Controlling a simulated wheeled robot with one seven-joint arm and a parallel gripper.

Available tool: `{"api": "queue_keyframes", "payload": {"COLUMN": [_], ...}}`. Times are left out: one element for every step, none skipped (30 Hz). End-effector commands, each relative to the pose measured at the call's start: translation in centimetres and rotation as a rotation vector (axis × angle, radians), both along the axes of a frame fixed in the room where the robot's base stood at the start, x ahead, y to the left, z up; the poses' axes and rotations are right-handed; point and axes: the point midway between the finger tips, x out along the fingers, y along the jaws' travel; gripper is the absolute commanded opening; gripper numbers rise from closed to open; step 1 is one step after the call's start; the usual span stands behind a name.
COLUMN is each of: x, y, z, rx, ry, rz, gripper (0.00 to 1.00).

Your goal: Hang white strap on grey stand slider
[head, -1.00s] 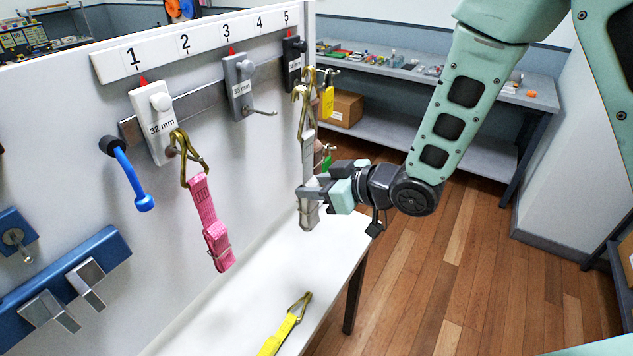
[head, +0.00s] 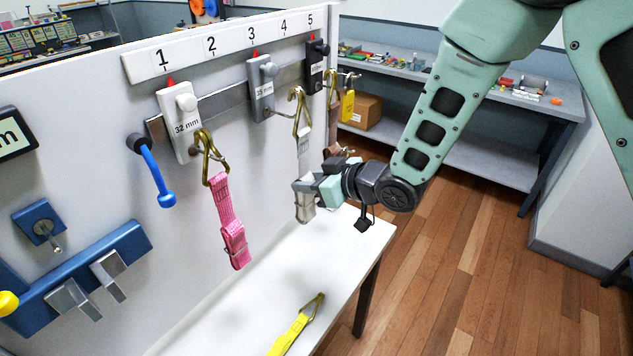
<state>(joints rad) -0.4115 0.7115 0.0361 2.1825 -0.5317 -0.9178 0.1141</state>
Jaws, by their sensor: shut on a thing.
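The white strap (head: 304,152) hangs upright with its brass clip (head: 299,106) at the top. My gripper (head: 304,186) is shut on the lower part of the strap, in front of the board. The grey slider (head: 262,86) sits on the metal rail under number 3. Its peg points out to the right, towards the clip. The clip overlaps the peg's end in this view, and I cannot tell whether it is around the peg or in front of it.
A pink strap (head: 231,222) hangs from the white 32 mm slider (head: 178,122) at left. A black slider (head: 315,65) is under number 5, with straps hanging behind it. A yellow strap (head: 290,335) lies on the white shelf (head: 240,310).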

Motion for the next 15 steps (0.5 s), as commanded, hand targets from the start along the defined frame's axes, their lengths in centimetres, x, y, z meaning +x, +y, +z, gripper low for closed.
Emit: {"api": "queue_keyframes", "payload": {"x": [0.2, 0.3, 0.4, 0.5, 0.6, 0.8, 0.9, 1.0, 1.1, 1.3, 1.4, 1.5, 1.6, 1.7, 1.8], "y": [0.3, 0.4, 0.6, 0.7, 0.9, 1.0, 1.2, 1.3, 1.5, 1.6, 1.8, 2.0, 2.1, 2.2, 2.4], "z": [0.0, 0.0, 0.0, 0.0, -0.1, -0.1, 0.0, -0.1, -0.1, -0.1, -0.1, -0.1, -0.2, -0.2, -0.2], "rx": [0.001, 0.0, 0.001, 0.0, 0.0, 0.001, 0.001, 0.001, 0.001, 0.001, 0.001, 0.002, 0.002, 0.001, 0.001], "ry": [-0.002, -0.001, 0.0, 0.0, 0.0, -0.001, -0.001, 0.0, 0.0, 0.0, 0.0, -0.001, -0.001, 0.0, 0.0], "rz": [0.001, 0.001, 0.001, 0.001, 0.0, 0.0, 0.0, 0.0, 0.0, 0.0, 0.0, 0.0, 0.0, 0.001, 0.001], "gripper": [0.04, 0.04, 0.04, 0.04, 0.04, 0.04, 0.04, 0.04, 0.04, 0.04, 0.04, 0.04, 0.04, 0.04, 0.04]}}
